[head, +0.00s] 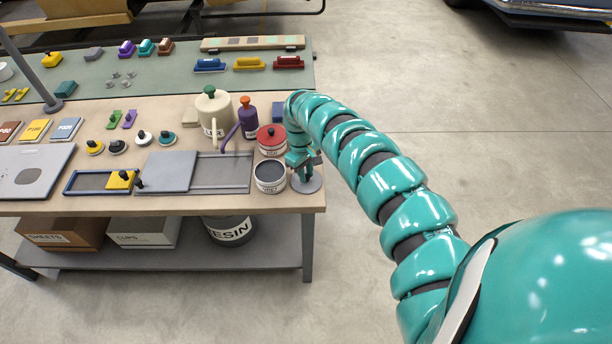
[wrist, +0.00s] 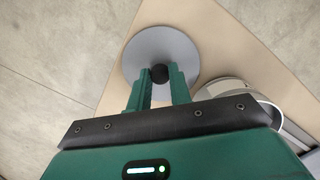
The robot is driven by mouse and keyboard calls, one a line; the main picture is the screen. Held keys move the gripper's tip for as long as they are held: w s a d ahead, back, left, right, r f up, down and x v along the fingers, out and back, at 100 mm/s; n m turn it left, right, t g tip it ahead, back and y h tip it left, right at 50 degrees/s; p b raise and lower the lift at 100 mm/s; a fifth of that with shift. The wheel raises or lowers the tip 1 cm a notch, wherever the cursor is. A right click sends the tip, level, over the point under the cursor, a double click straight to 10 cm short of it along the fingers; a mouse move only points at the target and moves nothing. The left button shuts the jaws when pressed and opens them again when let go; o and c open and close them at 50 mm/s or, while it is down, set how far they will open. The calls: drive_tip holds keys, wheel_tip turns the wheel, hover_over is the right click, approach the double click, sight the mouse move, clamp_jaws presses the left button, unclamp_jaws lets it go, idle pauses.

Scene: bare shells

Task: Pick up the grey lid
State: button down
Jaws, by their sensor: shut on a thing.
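The grey lid (head: 313,186) is a flat round disc at the right front corner of the workbench. In the wrist view the grey lid (wrist: 140,55) has a dark round knob (wrist: 159,73) at its middle. My gripper (head: 307,174) is above the lid, pointing down. In the wrist view the fingers of my gripper (wrist: 160,76) are shut on the knob from both sides. I cannot tell whether the lid touches the bench top. An open round pot (head: 270,177) with a white label and dark inside stands just left of the lid.
A pot with a red lid (head: 271,139) stands behind the open pot. A purple bottle (head: 249,120) and a cream can (head: 215,115) stand farther back left. A grey sliding tray (head: 222,174) lies to the left. The bench edge (head: 322,190) is close on the right, with open floor beyond.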

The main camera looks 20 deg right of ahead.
sight(308, 176)
drive_tip(key=shift+r, duration=0.15)
drive_tip(key=shift+w+r+b, duration=0.15)
drive_tip(key=shift+r+b, duration=0.65)
drive_tip(key=shift+r, duration=0.95)
drive_tip(key=shift+r+b, duration=1)
drive_tip(key=shift+r, duration=1.7)
drive_tip(key=w+a+r+p, duration=0.3)
drive_tip(key=a+p, duration=0.3)
drive_tip(key=a, duration=0.4)
drive_tip(key=shift+w+a+r, duration=0.15)
drive_tip(key=shift+a+r, duration=0.1)
drive_tip(key=shift+r, duration=0.1)
drive_tip(key=shift+a+p, duration=0.1)
drive_tip(key=shift+p, duration=0.2)
drive_tip(key=shift+a+p, duration=0.1)
drive_tip(key=shift+p, duration=0.3)
